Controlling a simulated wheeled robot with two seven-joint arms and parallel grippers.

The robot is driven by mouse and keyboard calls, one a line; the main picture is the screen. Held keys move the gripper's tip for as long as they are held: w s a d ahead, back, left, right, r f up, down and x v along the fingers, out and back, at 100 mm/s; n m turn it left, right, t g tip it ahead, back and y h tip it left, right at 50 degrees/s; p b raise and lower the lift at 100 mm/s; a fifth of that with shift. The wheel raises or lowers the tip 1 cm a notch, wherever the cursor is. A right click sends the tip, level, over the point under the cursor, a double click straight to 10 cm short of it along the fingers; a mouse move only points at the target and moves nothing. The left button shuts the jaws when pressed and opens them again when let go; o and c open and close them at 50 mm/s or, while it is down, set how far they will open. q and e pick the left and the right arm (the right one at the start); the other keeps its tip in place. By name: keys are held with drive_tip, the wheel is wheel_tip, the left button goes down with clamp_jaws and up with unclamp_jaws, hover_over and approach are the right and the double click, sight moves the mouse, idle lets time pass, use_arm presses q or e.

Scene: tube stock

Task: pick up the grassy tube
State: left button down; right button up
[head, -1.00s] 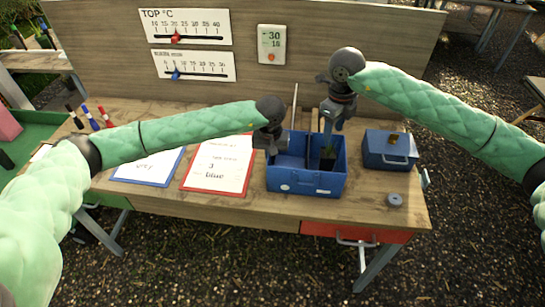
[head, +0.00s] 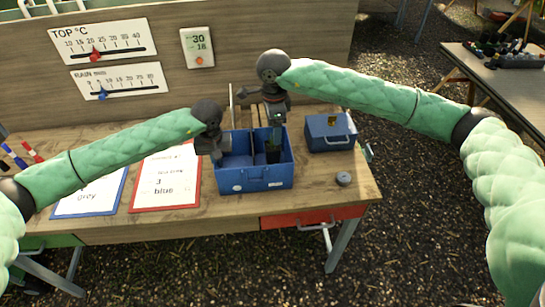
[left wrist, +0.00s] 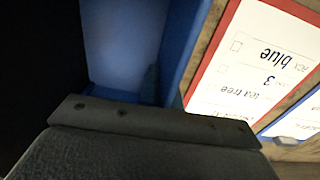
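A dark tube with a little green at its top (head: 272,150) stands in the right compartment of the blue two-part tote (head: 262,178) on the bench. My right gripper (head: 277,118) hangs just above this tube; the fingers are small and dark, and I cannot tell whether they touch it. My left gripper (head: 217,154) is at the tote's left edge, apart from the tube. In the left wrist view, the tote's blue wall (left wrist: 182,45) and a bare compartment show beyond a dark bar of my gripper; its fingertips are not clear.
A red-framed card (head: 166,178) and a blue-framed card (head: 92,194) lie left of the tote. A blue box with a handle (head: 330,133) stands to the right. A small grey disc (head: 343,179) lies near the right front edge. A board with gauges rises behind.

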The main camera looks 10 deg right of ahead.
sight(273, 152)
wheel_tip(273, 152, down, 11)
drive_tip(key=shift+a+f, duration=0.15)
drive_tip(key=c, duration=1.2)
drive_tip(key=shift+o, duration=0.2)
drive_tip(key=shift+r, duration=5.05)
use_arm(q)
drive_tip(key=c, duration=1.5)
unclamp_jaws()
drive_tip(key=shift+c, duration=0.2)
wheel_tip(273, 152, up, 12)
